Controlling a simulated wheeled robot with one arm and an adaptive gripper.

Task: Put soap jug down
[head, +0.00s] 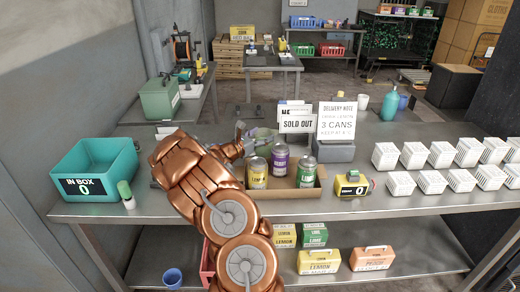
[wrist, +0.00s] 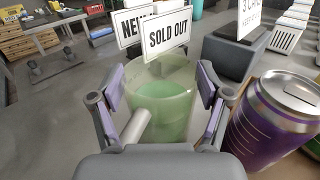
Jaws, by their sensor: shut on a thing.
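The soap jug (wrist: 165,105) is a translucent pale green vessel holding green liquid. My gripper (wrist: 160,88) has a finger on each side of it and is shut on it. The jug looks roughly upright in the wrist view. In the head view the jug (head: 264,136) shows behind the cans, partly hidden by my gripper (head: 246,138) and the cans. Its base is hidden, so I cannot tell whether it touches the steel counter (head: 410,208).
A cardboard tray (head: 284,193) with yellow, purple (head: 280,160) and green cans stands close in front of the jug. SOLD OUT (head: 297,124) and delivery note (head: 337,120) signs stand nearby. A teal in-box (head: 95,168) is left; white baskets (head: 430,181) fill the right.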

